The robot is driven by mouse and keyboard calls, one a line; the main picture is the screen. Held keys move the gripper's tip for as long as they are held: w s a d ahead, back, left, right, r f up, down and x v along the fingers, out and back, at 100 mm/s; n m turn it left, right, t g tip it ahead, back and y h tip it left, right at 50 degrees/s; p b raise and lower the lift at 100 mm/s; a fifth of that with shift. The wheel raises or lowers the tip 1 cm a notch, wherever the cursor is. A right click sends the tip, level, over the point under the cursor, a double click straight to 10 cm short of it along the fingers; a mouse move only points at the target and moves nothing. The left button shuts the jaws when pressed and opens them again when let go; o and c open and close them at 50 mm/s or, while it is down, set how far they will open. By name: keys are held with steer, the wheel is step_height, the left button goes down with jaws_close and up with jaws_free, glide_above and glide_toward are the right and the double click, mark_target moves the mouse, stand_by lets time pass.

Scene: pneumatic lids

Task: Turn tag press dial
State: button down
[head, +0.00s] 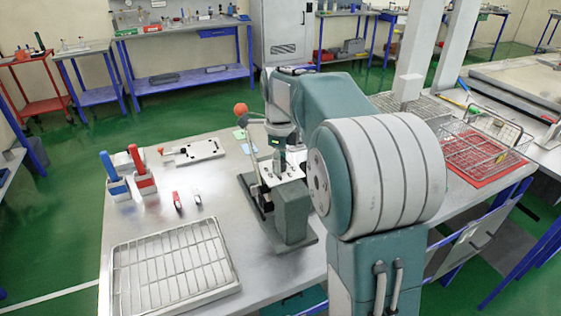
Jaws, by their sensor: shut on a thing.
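The tag press (291,210) stands on the steel table, with a grey-green body, a dark base plate and a lever with an orange ball knob (240,109). My arm reaches over the table from the right, and my gripper (281,165) points down at the top of the press. It is small in the picture and partly hidden among the press parts. It is shut on the press dial at the top of the press. The dial itself is mostly hidden, so its angle cannot be told.
A wire-grid tray (122,290) lies at the table's front left. Blue-handled (111,174) and red-handled (140,168) tools stand in holders behind it, near two small red items (177,201) and a metal plate (197,151). A wire basket (484,150) is at right.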

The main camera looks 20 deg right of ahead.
steer(key=shift+a+f, duration=0.1)
stand_by(0.4)
steer(key=shift+c, duration=1.3)
jaws_free()
steer(key=shift+w, duration=0.1)
steer(key=shift+r, duration=0.2)
step_height(320, 180, up, 12)
steer(key=shift+f, duration=0.2)
steer(key=shift+w+a, duration=0.1)
